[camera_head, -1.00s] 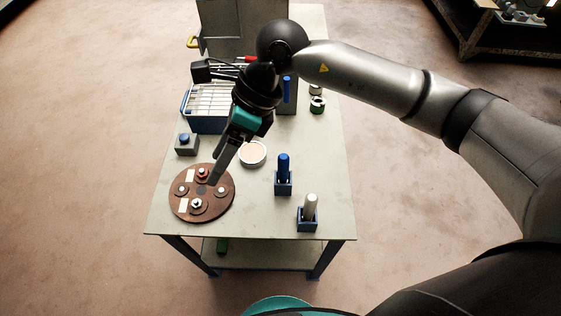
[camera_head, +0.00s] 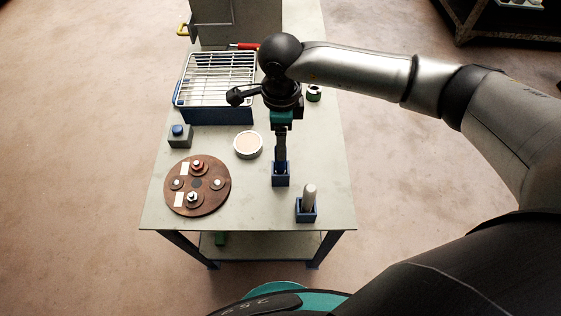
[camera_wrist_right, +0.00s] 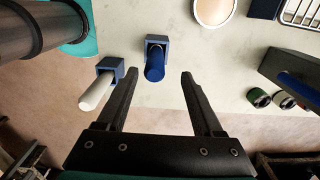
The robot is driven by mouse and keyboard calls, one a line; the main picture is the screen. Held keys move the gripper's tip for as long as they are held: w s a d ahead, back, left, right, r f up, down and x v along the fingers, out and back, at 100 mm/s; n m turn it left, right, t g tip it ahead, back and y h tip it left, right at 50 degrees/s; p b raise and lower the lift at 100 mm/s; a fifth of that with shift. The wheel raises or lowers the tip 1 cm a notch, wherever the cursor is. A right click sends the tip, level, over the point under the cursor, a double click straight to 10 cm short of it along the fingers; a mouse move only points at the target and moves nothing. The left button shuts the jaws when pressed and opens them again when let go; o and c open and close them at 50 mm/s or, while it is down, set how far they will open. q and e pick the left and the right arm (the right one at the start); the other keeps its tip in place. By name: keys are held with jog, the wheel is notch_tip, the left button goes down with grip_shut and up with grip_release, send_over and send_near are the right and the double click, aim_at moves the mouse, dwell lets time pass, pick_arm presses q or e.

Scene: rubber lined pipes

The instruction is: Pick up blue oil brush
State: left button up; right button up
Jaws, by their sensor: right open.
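The blue oil brush (camera_wrist_right: 154,66) stands upright in a small blue holder (camera_head: 281,181) on the table. In the head view my right gripper (camera_head: 281,157) is directly over this holder and hides most of the brush. In the right wrist view the open fingers of my right gripper (camera_wrist_right: 160,73) appear on either side of the brush's handle end, with a gap to each finger. I cannot tell how far the fingertips reach down along the handle. My left gripper is not in view.
A white-handled brush (camera_head: 309,197) stands in a second holder (camera_head: 306,214) at the front right. A round brown plate (camera_head: 207,205) lies left, with a pale round dish (camera_head: 248,145) behind. A blue bin with a wire rack (camera_head: 215,112) and small cylinders (camera_head: 314,94) stand farther back.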

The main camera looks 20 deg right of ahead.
aim_at(281, 164)
jog(key=f, duration=0.4)
jog(key=shift+s+a+f, duration=0.15)
jog(key=shift+s+f, duration=0.15)
jog(key=shift+s, duration=0.1)
jog(key=shift+f+b, duration=0.3)
jog(key=shift+f, duration=0.1)
jog(key=shift+c, duration=0.3)
grip_shut()
